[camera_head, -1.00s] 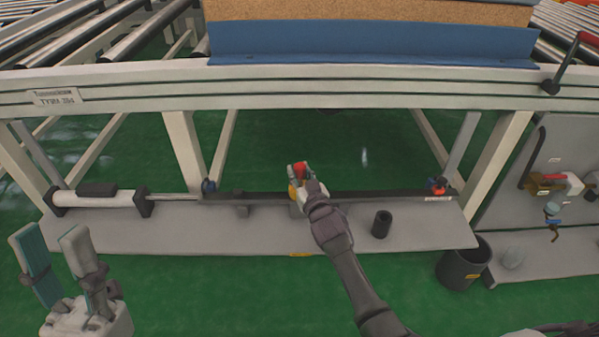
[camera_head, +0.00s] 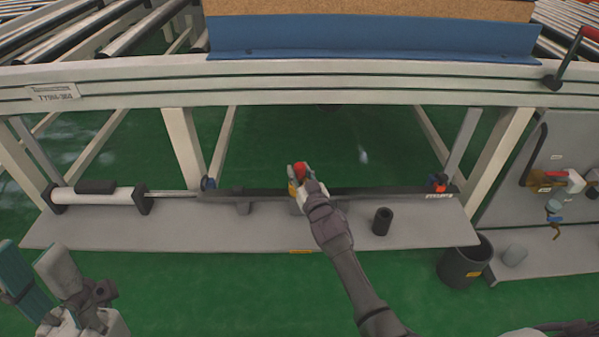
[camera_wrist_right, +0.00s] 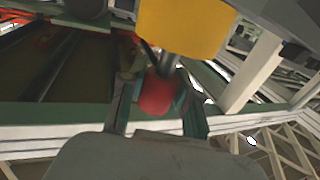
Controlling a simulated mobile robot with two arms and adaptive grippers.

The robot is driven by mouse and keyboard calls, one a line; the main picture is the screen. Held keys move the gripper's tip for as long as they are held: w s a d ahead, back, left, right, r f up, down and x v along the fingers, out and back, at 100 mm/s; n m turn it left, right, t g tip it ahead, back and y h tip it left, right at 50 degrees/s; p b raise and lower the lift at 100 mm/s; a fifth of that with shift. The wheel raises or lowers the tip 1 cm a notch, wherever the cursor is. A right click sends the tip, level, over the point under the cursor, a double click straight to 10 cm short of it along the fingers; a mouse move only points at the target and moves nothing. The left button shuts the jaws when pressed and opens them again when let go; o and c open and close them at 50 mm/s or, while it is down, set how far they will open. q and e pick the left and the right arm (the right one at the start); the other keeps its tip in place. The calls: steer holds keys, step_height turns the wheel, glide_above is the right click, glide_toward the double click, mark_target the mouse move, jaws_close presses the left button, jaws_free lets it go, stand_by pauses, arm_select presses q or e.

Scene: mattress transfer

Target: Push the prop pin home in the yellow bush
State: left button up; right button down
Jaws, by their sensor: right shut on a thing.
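The prop pin shows its red head (camera_head: 301,169) between the fingers of my right gripper (camera_head: 299,175), above the dark bar on the grey shelf. The right wrist view shows the red head (camera_wrist_right: 158,94) between the two fingers, with a metal shank running to the yellow bush (camera_wrist_right: 186,28). The bush (camera_head: 292,189) is partly hidden behind the gripper in the head view. How deep the shank sits is hard to tell. My left gripper (camera_head: 40,280) is at the lower left, fingers apart and empty, away from the shelf.
The dark bar (camera_head: 370,195) runs along the grey shelf (camera_head: 200,232), with a cylinder (camera_head: 95,197) at its left. A black sleeve (camera_head: 382,222) stands on the shelf to the right. A black bin (camera_head: 464,262) stands on the floor. The frame beam (camera_head: 300,86) crosses above.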

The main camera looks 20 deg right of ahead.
steer(key=shift+f, duration=0.2)
steer(key=shift+f+b, duration=1.1)
steer(key=shift+f, duration=0.1)
steer(key=c, duration=0.7)
jaws_free()
steer(key=shift+c, duration=0.2)
steer(key=s, duration=1.2)
steer(key=shift+d, duration=0.2)
